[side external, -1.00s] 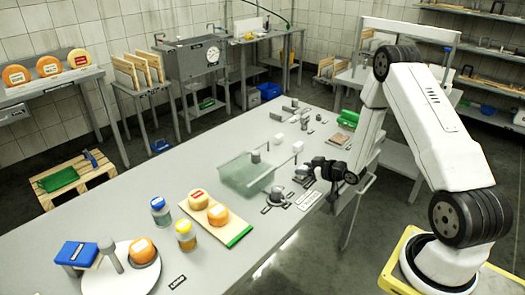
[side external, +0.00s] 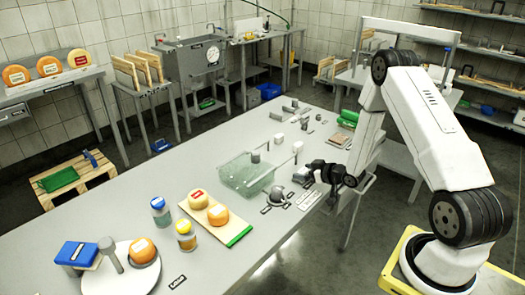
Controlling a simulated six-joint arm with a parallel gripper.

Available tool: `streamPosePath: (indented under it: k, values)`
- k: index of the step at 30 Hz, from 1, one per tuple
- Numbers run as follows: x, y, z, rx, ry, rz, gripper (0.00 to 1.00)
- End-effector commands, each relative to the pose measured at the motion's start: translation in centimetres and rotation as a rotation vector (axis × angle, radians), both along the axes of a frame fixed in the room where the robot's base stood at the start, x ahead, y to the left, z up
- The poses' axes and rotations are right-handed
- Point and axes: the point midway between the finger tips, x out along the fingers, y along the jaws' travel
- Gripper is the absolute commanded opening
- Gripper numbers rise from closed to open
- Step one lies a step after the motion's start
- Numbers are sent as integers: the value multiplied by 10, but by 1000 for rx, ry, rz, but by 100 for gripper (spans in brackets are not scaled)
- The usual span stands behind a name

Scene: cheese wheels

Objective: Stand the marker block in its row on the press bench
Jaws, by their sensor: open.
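The long grey press bench (side external: 130,205) runs diagonally across the side view. Several small grey and white blocks stand at its far end, including a white block (side external: 279,140) and a grey block (side external: 301,174). I cannot tell which of them is the marker block. My dark gripper (side external: 313,168) is low over the bench's right edge, just right of the grey block. It is open, and nothing shows held in it; its fingertips are small and hard to make out. A clear greenish tray (side external: 246,182) with a grey post (side external: 255,156) is to its left.
A round grey fitting (side external: 277,194) and flat label plates (side external: 308,200) lie near my gripper. A board (side external: 240,234) with cheese wheels, two jars and a white disc (side external: 105,282) occupy the near bench. A brown block (side external: 340,140) lies behind my gripper.

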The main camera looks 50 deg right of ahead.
Motion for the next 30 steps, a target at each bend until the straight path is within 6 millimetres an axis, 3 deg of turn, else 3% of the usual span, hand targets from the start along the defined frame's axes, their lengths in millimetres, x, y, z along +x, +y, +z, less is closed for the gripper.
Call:
streamPosePath:
  k: [8,24,30]
  values:
    - [-7,-1,3,0,0,-1,93]
    - [-63,-3,26,0,0,-3,93]
    - [-72,-2,30,0,0,-1,93]
